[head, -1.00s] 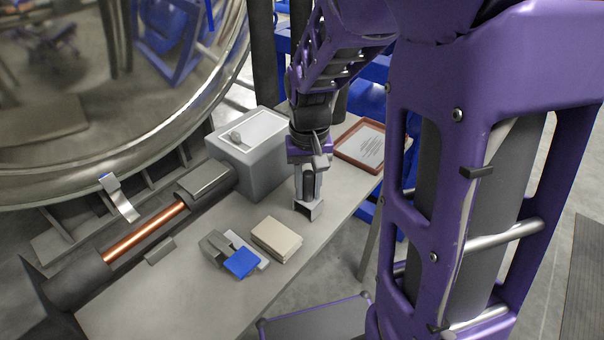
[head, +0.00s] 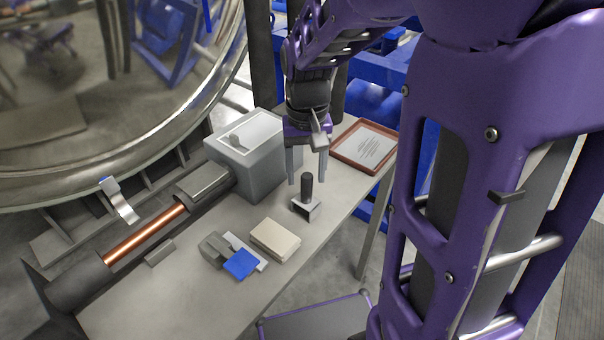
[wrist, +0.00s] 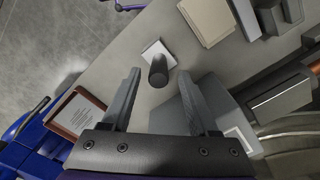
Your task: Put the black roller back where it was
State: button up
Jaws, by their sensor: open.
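The black roller (head: 307,186) stands upright on a small light metal holder (head: 304,209) on the grey table. In the wrist view the roller (wrist: 158,72) shows end-on over the white holder (wrist: 157,50), between and beyond my fingertips. My gripper (head: 307,178) is open, with one finger on each side of the roller's top in the head view. The fingers do not appear to touch it, and nothing is held. My gripper also shows open and empty in the wrist view (wrist: 163,85).
A grey box (head: 250,160) stands behind left of the roller. A brown-framed sheet (head: 366,147) lies behind right. A beige block (head: 275,239) and a blue piece (head: 240,264) lie in front. A copper rod assembly (head: 146,235) runs along the left. The table's right edge is close.

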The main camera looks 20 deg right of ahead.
notch_tip(320, 180, up, 7)
jog(key=shift+r+p, duration=0.2)
jog(key=shift+p, duration=0.35)
jog(key=shift+r, duration=0.1)
